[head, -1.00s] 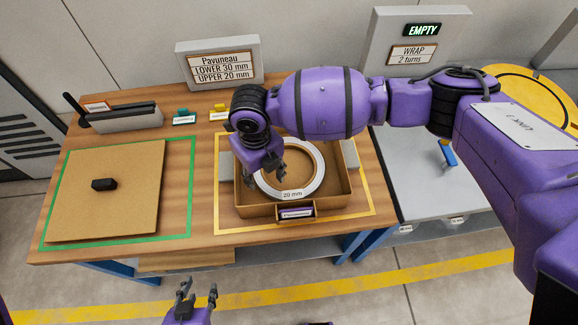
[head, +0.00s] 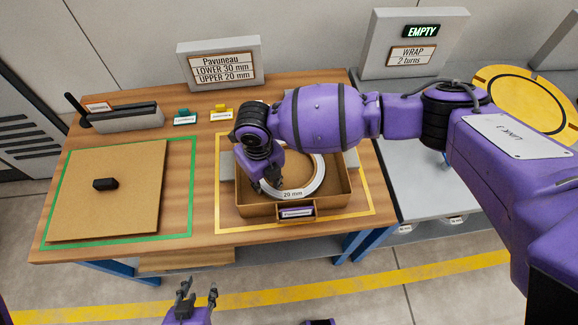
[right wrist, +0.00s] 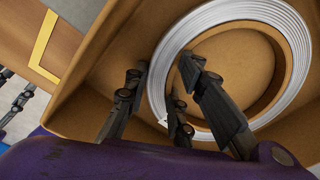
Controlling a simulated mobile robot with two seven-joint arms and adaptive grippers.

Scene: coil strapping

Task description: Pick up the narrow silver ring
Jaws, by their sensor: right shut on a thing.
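The narrow silver ring (head: 320,172), with a "20 mm" label on its front, lies flat in an open cardboard box. The right wrist view shows its pale wound top (right wrist: 292,45) and a brown inner band. My right gripper (head: 268,184) is at the ring's left side, shut on its wall. In the right wrist view its fingers (right wrist: 165,85) straddle the wall, one inside the ring and one outside. The arm hides part of the ring in the head view. My left gripper (head: 198,290) is open and empty, low in front of the table.
The box (head: 340,200) stands inside a yellow outline on the wooden table. A brown board (head: 125,205) with a small black block (head: 105,184) lies in a green outline at left. A sign (head: 220,65) reads lower 30 mm, upper 20 mm. A grey table with a yellow disc (head: 500,90) is at right.

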